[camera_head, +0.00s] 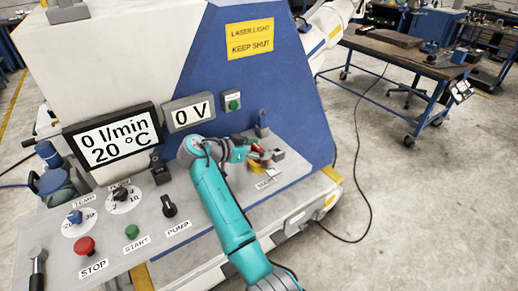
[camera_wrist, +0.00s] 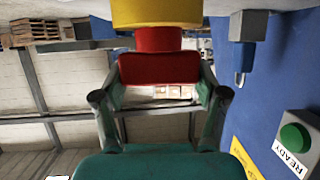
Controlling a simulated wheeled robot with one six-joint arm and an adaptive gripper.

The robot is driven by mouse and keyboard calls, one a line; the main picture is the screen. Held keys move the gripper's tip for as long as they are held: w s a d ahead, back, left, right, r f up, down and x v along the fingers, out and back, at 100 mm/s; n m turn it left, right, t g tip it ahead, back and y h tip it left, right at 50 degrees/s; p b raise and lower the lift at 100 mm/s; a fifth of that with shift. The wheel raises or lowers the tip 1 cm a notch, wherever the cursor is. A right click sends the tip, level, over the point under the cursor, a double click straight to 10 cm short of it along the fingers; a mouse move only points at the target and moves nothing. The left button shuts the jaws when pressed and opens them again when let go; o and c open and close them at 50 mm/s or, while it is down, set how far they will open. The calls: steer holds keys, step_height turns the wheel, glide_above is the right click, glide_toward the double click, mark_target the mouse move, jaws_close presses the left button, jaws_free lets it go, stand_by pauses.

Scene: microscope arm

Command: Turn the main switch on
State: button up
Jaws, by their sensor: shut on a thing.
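The main switch has a red handle (camera_wrist: 158,68) on a yellow base (camera_wrist: 158,12), and both fill the top middle of the wrist view. In the head view the switch (camera_head: 257,158) is small and partly hidden by my arm, above a partly covered label (camera_head: 265,184). My gripper (camera_head: 250,153) is shut on the red handle. In the wrist view its two fingers (camera_wrist: 160,75) sit on either side of the handle. The voltage display (camera_head: 187,113) reads 0 V. I cannot tell the handle's exact angle.
The sloped panel also bears a pump knob (camera_head: 169,206), a green start button (camera_head: 131,231) and a red stop button (camera_head: 85,245). The flow display (camera_head: 111,139) reads 0 l/min, 20 °C. A green ready button (camera_wrist: 295,138) is beside my gripper. Floor at right is open, with a cable (camera_head: 357,130).

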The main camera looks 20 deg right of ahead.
steer(key=shift+f, duration=0.15)
steer(key=o, duration=1.7)
steer(key=shift+a, duration=0.1)
steer(key=v, duration=1.1)
steer(key=shift+s+a+r, duration=0.1)
steer(key=shift+a+r, duration=0.2)
steer(key=shift+a, duration=0.05)
